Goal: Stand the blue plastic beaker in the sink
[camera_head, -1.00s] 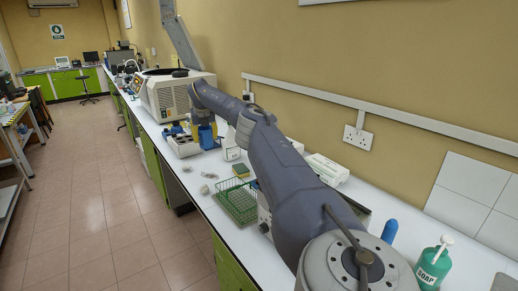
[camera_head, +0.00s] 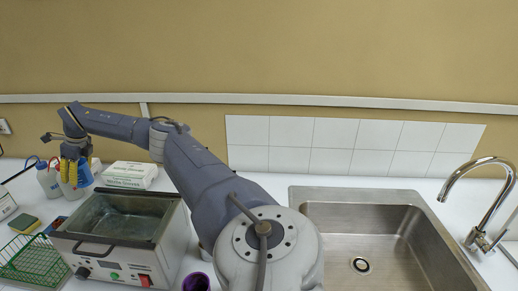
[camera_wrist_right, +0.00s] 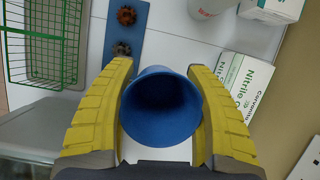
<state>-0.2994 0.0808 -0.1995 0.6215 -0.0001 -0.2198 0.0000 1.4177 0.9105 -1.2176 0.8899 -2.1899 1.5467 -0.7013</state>
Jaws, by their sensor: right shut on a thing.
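The blue plastic beaker (camera_wrist_right: 160,108) is between the yellow fingers of my right gripper (camera_wrist_right: 160,112) in the right wrist view, its open mouth facing the camera. My right gripper (camera_head: 70,172) is shut on it. In the head view the gripper is at the far left, fingers down, with part of the blue beaker (camera_head: 85,176) showing beside them. Its height over the counter is hard to tell. The steel sink (camera_head: 340,225) is at the right of the head view, far from the gripper, and its visible basin is empty. My left gripper is not in view.
A water bath (camera_head: 160,262) stands between gripper and sink. White bottles (camera_head: 47,182), a nitrile glove box (camera_head: 130,174), a sponge (camera_head: 24,224) and a green wire basket (camera_head: 35,262) are near the gripper. A purple item (camera_head: 196,282) is at the front. The tap (camera_head: 480,195) rises right of the sink.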

